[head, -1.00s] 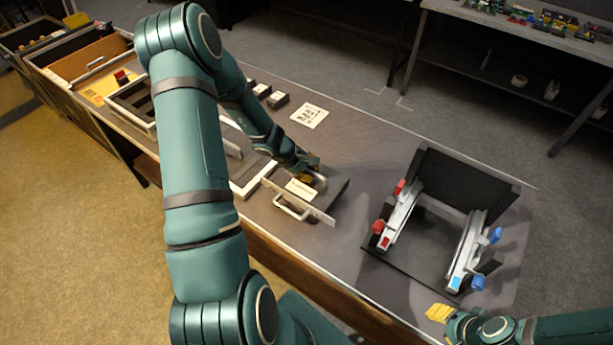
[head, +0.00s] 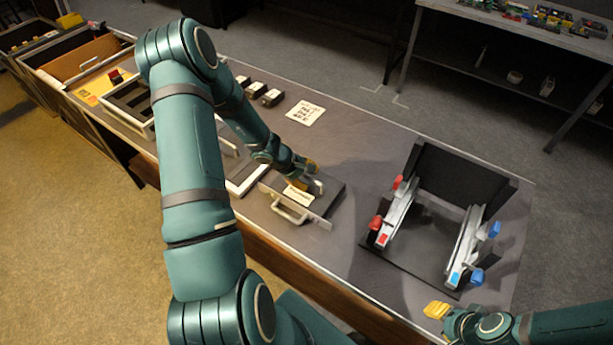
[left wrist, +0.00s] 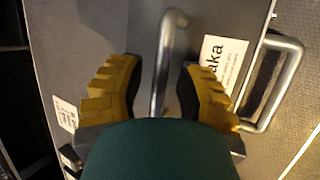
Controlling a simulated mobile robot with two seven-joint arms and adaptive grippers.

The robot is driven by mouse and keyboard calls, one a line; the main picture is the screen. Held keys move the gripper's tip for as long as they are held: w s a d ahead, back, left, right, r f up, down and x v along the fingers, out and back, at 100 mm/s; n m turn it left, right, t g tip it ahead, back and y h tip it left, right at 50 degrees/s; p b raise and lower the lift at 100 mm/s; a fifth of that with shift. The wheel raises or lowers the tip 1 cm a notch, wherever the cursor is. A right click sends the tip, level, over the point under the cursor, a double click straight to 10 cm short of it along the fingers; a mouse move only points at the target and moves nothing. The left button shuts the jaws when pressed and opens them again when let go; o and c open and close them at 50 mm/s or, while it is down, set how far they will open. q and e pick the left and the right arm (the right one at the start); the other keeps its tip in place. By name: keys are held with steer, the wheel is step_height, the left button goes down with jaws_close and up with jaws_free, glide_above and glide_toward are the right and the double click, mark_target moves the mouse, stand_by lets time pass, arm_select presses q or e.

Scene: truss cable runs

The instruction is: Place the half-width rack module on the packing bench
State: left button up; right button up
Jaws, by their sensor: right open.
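The half-width rack module (head: 325,201) is a flat dark box with a light front panel, a front handle and a cream label. It appears to lie on the packing bench (head: 350,140), near its front edge. My left gripper (head: 310,175) is over the module. In the left wrist view its yellow fingers (left wrist: 158,90) stand either side of a metal handle (left wrist: 164,65) on the module, with gaps beside the bar. That gripper is open. My right gripper (head: 437,309) is open and empty at the bench's front right edge.
A black cradle (head: 461,180) with red and blue clamps stands on the right of the bench. A printed card (head: 306,112) and small black blocks (head: 272,97) lie behind the module. Framed trays (head: 130,102) are at left. Bench between module and cradle is clear.

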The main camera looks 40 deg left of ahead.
arm_select(q)
steer(key=shift+r, duration=0.1)
arm_select(e)
step_height(320, 180, up, 3)
steer(key=shift+d+f+p, duration=0.1)
steer(key=shift+f+p, duration=0.05)
steer(key=shift+p, duration=1.05)
arm_select(q)
steer(key=v, duration=1.2)
